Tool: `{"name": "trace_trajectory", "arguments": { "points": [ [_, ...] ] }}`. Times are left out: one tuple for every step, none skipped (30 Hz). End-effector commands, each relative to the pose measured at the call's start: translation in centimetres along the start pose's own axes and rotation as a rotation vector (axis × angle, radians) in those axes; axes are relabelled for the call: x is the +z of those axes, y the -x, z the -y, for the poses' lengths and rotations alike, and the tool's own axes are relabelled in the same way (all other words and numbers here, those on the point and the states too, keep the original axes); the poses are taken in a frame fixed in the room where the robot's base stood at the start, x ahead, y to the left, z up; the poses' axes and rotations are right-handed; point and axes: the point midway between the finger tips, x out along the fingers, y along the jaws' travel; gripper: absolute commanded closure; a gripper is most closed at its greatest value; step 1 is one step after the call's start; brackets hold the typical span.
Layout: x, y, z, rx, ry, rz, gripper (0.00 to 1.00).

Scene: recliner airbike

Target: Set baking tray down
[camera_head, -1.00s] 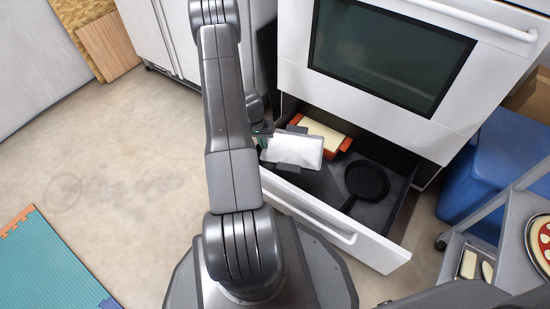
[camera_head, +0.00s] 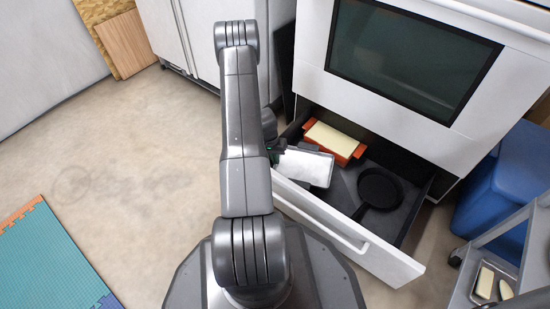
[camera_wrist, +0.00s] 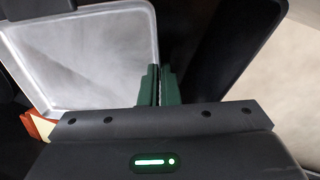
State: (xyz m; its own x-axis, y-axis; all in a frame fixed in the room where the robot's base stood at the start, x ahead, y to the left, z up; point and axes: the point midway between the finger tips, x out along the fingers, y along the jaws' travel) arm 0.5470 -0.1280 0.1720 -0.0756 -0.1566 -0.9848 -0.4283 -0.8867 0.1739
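The baking tray (camera_head: 303,167) is a pale metal rectangle over the left part of the open oven drawer (camera_head: 352,237). It also fills the upper left of the wrist view (camera_wrist: 85,60). My gripper (camera_head: 275,150) is at the tray's left edge, partly hidden by my arm. In the wrist view, my gripper's green fingers (camera_wrist: 160,88) are close together at the tray's right-hand rim and appear shut on it. Whether the tray's underside touches the drawer floor is hidden.
An orange dish with a cream top (camera_head: 334,141) sits at the drawer's back, close behind the tray. A black frying pan (camera_head: 379,187) lies to the right. The oven front (camera_head: 330,80) rises behind. A blue bin (camera_head: 503,180) and a grey cart (camera_head: 490,250) stand right.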

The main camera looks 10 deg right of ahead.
Motion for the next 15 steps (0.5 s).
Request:
{"name": "trace_trajectory", "arguments": {
  "points": [
    [-0.01, -0.16, 0.02, 0.0, 0.0, 0.0, 1.0],
    [0.0, -0.26, 0.04, 0.0, 0.0, 0.0, 1.0],
    [0.0, -0.38, 0.06, 0.0, 0.0, 0.0, 1.0],
    [0.01, -0.48, 0.07, 0.0, 0.0, 0.0, 1.0],
    [0.01, -0.57, 0.09, 0.0, 0.0, 0.0, 1.0],
    [0.0, -0.67, 0.11, 0.0, 0.0, 0.0, 1.0],
    [0.0, -0.69, 0.11, 0.0, 0.0, 0.0, 1.0],
    [-0.01, -0.68, 0.11, 0.0, 0.0, 0.0, 1.0],
    [-0.02, -0.66, 0.11, 0.0, 0.0, 0.0, 1.0],
    [-0.01, -0.67, 0.11, 0.0, 0.0, 0.0, 0.92],
    [0.0, -0.67, 0.11, 0.0, 0.0, 0.0, 0.86],
    [0.0, -0.67, 0.11, 0.0, 0.0, 0.0, 0.78],
    [0.0, -0.67, 0.11, 0.0, 0.0, 0.0, 0.76],
    [0.0, -0.67, 0.11, 0.0, 0.0, 0.0, 0.76],
    [0.0, -0.67, 0.11, 0.0, 0.0, 0.0, 0.76]
  ]
}}
